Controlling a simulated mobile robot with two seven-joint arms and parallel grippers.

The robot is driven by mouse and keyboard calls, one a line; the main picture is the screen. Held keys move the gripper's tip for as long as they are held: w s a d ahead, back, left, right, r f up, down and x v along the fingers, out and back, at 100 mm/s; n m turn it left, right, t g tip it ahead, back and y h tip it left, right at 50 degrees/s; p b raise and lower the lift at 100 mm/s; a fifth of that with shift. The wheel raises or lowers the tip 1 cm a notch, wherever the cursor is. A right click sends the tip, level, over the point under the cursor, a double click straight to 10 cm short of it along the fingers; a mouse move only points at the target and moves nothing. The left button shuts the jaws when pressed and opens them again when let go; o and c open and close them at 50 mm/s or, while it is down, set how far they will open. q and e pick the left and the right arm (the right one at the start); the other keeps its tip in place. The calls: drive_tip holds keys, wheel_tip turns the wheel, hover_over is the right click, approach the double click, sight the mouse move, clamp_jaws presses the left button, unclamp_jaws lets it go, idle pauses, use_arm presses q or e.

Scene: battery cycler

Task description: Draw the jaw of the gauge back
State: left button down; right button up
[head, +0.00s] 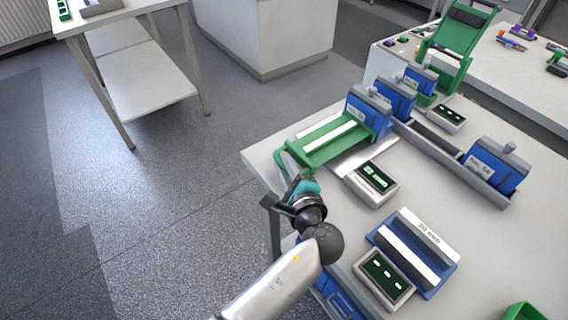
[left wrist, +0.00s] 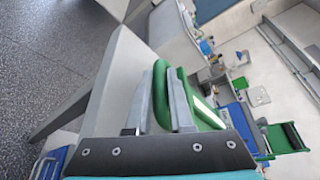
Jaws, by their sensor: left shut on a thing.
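The gauge stands at the table's left edge. Its green jaw (head: 328,142) has a white strip on top and a loop handle (head: 282,157) at its left end. A blue block (head: 368,112) stands at the jaw's far end, touching or nearly so; I cannot tell which. A display box (head: 372,183) sits in front. My left gripper (head: 292,180) is at the handle, partly hidden by its own wrist. In the left wrist view, the two fingers (left wrist: 164,100) are shut on the green handle (left wrist: 160,92). My right gripper is not in view.
A blue block with a pale top (head: 415,250) and another display box (head: 384,278) stand nearer on the table. A grey rack (head: 440,145) holds blue blocks behind. A green upright frame (head: 452,50) stands further back. Open floor (head: 150,220) lies left of the table.

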sight(271, 184)
use_arm(q)
drive_tip(key=shift+a, duration=0.1)
idle(0.8)
drive_tip(key=shift+s+a+p, duration=0.35)
drive_tip(key=shift+a+p, duration=0.15)
drive_tip(key=shift+p, duration=0.05)
drive_tip(key=shift+s+a+p, duration=0.6)
drive_tip(key=shift+a, duration=0.35)
drive_tip(key=shift+f, duration=0.1)
drive_tip(key=c, duration=0.8)
unclamp_jaws()
drive_tip(key=shift+d, duration=0.1)
